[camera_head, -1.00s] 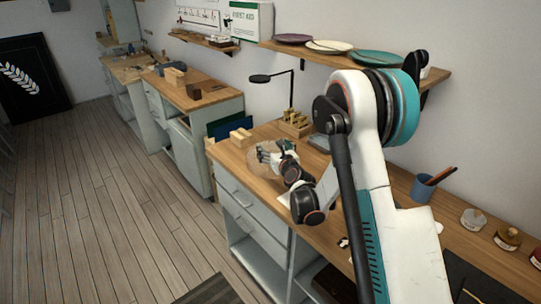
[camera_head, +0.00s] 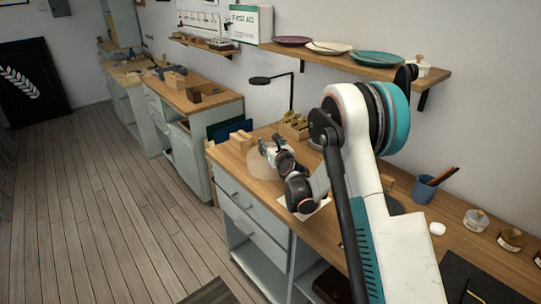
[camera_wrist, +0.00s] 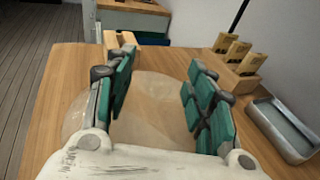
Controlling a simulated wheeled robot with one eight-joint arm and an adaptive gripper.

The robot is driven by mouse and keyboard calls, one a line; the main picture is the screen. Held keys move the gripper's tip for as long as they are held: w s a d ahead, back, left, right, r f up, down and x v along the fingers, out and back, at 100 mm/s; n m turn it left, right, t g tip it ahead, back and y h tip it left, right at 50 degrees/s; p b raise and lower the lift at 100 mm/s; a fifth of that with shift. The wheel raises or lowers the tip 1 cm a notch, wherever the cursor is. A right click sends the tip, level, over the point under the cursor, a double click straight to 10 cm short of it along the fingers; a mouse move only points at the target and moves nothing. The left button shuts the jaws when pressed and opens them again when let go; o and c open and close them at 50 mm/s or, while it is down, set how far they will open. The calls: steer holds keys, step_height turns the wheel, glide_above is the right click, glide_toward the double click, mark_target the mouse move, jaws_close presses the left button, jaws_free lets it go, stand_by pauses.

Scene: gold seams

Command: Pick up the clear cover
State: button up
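The clear cover (camera_wrist: 150,105) is a see-through dome on the wooden bench top, seen in the wrist view. It extends between and past my fingers on the left. In the head view it shows faintly as a pale round shape (camera_head: 261,167) beside my gripper (camera_head: 266,152). My gripper (camera_wrist: 162,66) is open, with its green-padded fingers apart on either side of part of the dome. I cannot tell whether the fingers touch it. The near part of the cover is hidden by my gripper's white body.
A wooden block (camera_head: 241,138) and a holder with several upright brown pieces (camera_wrist: 236,68) stand beyond the cover. A grey metal tray (camera_wrist: 282,130) lies right in the wrist view. A blue cup (camera_head: 424,189) and jars (camera_head: 476,220) stand farther right. A shelf (camera_head: 375,67) overhangs the bench.

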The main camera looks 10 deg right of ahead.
steer(key=shift+s+f, duration=0.15)
steer(key=shift+f, duration=0.05)
jaws_close()
